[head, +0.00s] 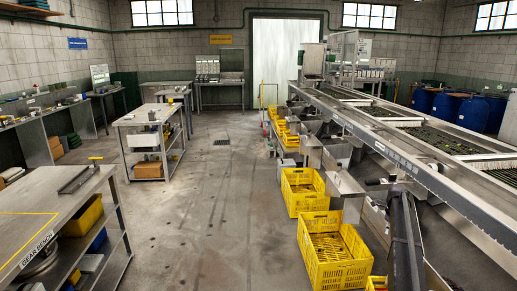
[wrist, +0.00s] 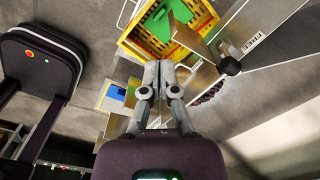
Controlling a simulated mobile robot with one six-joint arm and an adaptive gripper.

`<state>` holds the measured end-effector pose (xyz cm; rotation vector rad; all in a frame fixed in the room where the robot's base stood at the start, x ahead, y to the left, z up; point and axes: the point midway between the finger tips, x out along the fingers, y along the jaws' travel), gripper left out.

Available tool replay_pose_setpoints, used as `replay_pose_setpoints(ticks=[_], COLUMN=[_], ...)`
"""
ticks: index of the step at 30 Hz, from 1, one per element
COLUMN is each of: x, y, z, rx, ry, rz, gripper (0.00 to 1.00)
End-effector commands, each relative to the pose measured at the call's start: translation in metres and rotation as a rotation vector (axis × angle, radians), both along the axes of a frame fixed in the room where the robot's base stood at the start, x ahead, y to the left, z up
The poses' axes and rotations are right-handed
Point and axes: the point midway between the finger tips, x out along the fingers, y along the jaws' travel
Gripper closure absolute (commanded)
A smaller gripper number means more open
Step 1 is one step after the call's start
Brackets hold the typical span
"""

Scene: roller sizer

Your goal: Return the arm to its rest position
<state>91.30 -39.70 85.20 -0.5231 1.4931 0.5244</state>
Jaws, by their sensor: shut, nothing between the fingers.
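My gripper (wrist: 159,70) shows in the wrist view with its two grey fingers together and nothing between them. It points toward the top of that view, below a yellow crate (wrist: 127,42) that has a green piece (wrist: 178,38) in it. The fingertips look apart from the crate. In the head view I cannot make out the gripper.
In the head view, yellow crates (head: 311,272) stand in a row beside the long sizer (head: 375,141). Metal chutes (wrist: 258,32) lie right of the fingers in the wrist view. A gear bench (head: 40,213) stands left; the middle floor (head: 215,190) is clear.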

Motion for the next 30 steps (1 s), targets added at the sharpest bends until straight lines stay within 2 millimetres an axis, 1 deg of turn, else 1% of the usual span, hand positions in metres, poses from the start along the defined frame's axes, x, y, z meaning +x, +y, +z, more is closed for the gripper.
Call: replay_pose_setpoints(ticks=[1,2,3,8,9,14,15,17,21,26,30], x=[-0.017,-0.023,-0.03,-0.063,-0.072,-0.109,-0.119,-0.134,-0.17,-0.215,-0.255], y=[0.026,0.037,0.053,0.11,0.124,0.177,0.19,0.208,0.248,0.29,0.322], z=[0.005,0.006,0.008,0.015,0.016,0.023,0.025,0.028,0.034,0.041,0.047], rx=[-0.002,-0.001,-0.002,-0.005,-0.006,-0.009,-0.009,-0.01,-0.012,-0.014,-0.015], ry=[0.0,0.001,0.0,0.0,0.001,0.001,0.001,0.0,0.001,0.001,0.001], rz=[0.085,0.135,0.205,0.478,0.547,0.821,0.891,0.994,1.233,1.507,1.747], gripper=[1.0,1.0,1.0,1.0,1.0,1.0,1.0,1.0,1.0,1.0,1.0])
